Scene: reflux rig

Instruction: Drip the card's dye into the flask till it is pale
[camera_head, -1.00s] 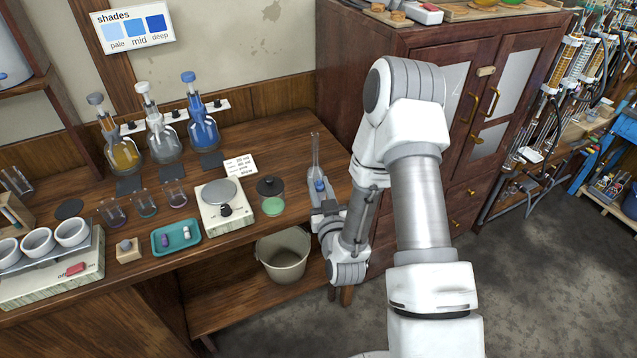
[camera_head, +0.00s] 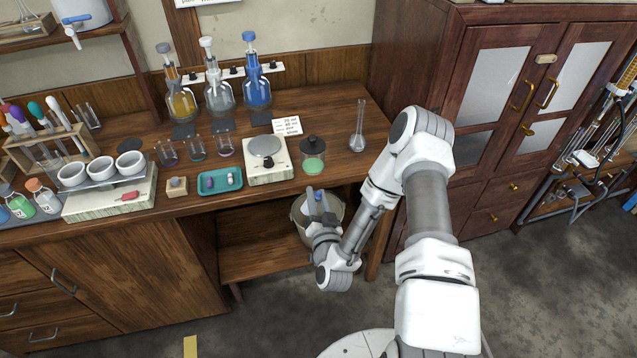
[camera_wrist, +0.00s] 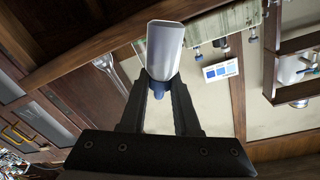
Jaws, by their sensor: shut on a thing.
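My gripper (camera_head: 318,212) is shut on a blue and pale-grey dropper-like piece (camera_head: 317,194), held in front of the bench edge above a bucket. In the wrist view its pale-grey end (camera_wrist: 165,48) points away from the fingers, with blue between the fingertips. A clear long-necked flask (camera_head: 357,138) stands upright on the bench's right end, apart from the gripper; it also shows in the wrist view (camera_wrist: 108,72). A white card (camera_head: 287,126) lies on the bench; its writing is too small to read. Amber (camera_head: 181,100), clear (camera_head: 219,96) and blue (camera_head: 257,90) bottles stand behind.
A scale (camera_head: 267,160), a green-filled jar (camera_head: 313,160), a teal tray (camera_head: 220,181) and small beakers stand along the bench. A bucket (camera_head: 335,208) is below. A rack (camera_head: 45,150) of coloured-top droppers is at left. The shades placard (camera_wrist: 220,70) shows in the wrist view.

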